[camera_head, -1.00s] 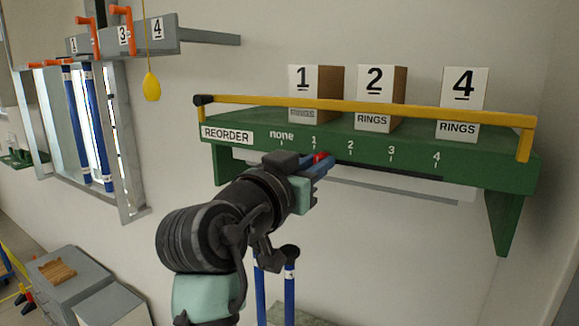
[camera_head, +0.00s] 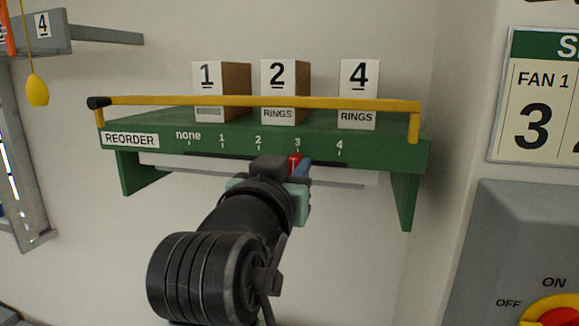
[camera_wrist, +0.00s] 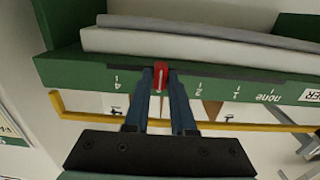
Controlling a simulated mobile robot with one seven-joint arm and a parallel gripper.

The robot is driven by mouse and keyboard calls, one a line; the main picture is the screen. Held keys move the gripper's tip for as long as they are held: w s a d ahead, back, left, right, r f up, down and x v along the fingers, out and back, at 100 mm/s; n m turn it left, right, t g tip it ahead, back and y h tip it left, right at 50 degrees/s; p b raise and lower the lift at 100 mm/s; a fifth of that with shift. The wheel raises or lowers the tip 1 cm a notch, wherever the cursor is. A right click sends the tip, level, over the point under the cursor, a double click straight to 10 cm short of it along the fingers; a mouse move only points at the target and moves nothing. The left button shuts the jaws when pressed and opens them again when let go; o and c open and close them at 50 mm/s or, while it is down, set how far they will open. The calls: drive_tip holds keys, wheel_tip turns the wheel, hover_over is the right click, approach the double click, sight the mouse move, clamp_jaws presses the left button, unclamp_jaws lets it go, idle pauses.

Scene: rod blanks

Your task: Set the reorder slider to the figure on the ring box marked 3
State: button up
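The reorder slider's red knob (camera_head: 295,164) sits in the slot along the front of the green shelf (camera_head: 380,146), below the mark 3 on the scale none, 1, 2, 3, 4. My gripper (camera_wrist: 160,77) has its two blue fingers close on either side of the red knob (camera_wrist: 160,76), seemingly shut on it. In the wrist view the scale is upside down and the 3 is hidden behind knob and fingers. White-fronted ring boxes marked 1 (camera_head: 207,85), 2 (camera_head: 278,85) and 4 (camera_head: 358,85) stand on the shelf. I see no box marked 3; a gap lies between 2 and 4.
A yellow rail (camera_head: 330,105) runs along the shelf front. A yellow pull (camera_head: 37,90) hangs on a cord at left. At right are a FAN 1 board (camera_head: 540,110) and a grey panel (camera_head: 500,230) with a red and yellow switch.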

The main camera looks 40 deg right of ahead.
drive_tip(key=o, duration=0.3)
drive_tip(key=shift+o, duration=0.2)
drive_tip(key=b+v, duration=0.4)
drive_tip(key=v, duration=0.9)
